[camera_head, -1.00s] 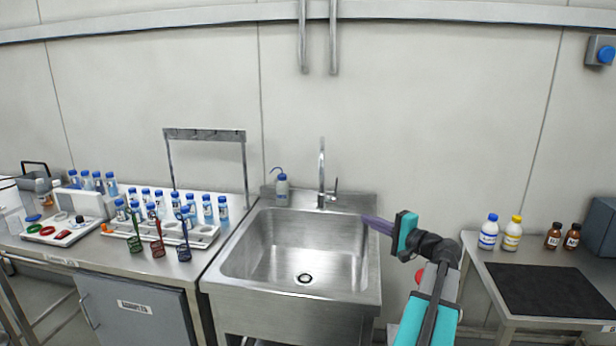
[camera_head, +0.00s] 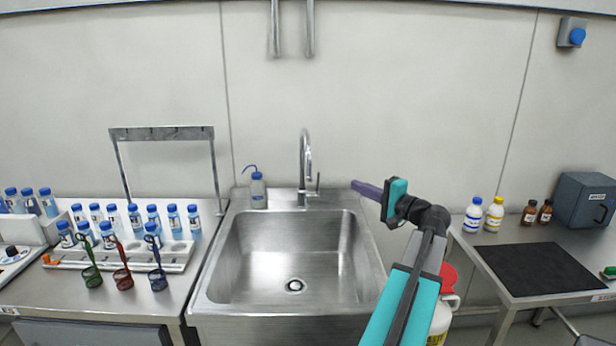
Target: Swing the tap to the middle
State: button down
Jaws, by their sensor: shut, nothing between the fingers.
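The tap (camera_head: 304,160) is a tall chrome gooseneck at the back rim of the steel sink (camera_head: 290,255). Its spout arches over and its end hangs just right of the upright, over the back of the basin. A small lever (camera_head: 318,184) stands at the right of its base. My gripper (camera_head: 355,185) is shut and empty, with its purple fingers pointing left toward the tap. In the picture it is right of the tap and lever, with a gap between; the depth between them is hard to tell.
A wash bottle (camera_head: 258,190) stands left of the tap on the sink rim. Blue-capped bottles (camera_head: 173,222) in a tray and a metal frame (camera_head: 163,133) are on the left bench. The right bench has a black mat (camera_head: 540,270) and reagent bottles (camera_head: 484,215).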

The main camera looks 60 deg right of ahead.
jog(key=shift+w, duration=0.25)
jog(key=w+p, duration=0.4)
jog(key=w, duration=0.9)
jog(key=shift+d, duration=0.15)
dwell(0.3)
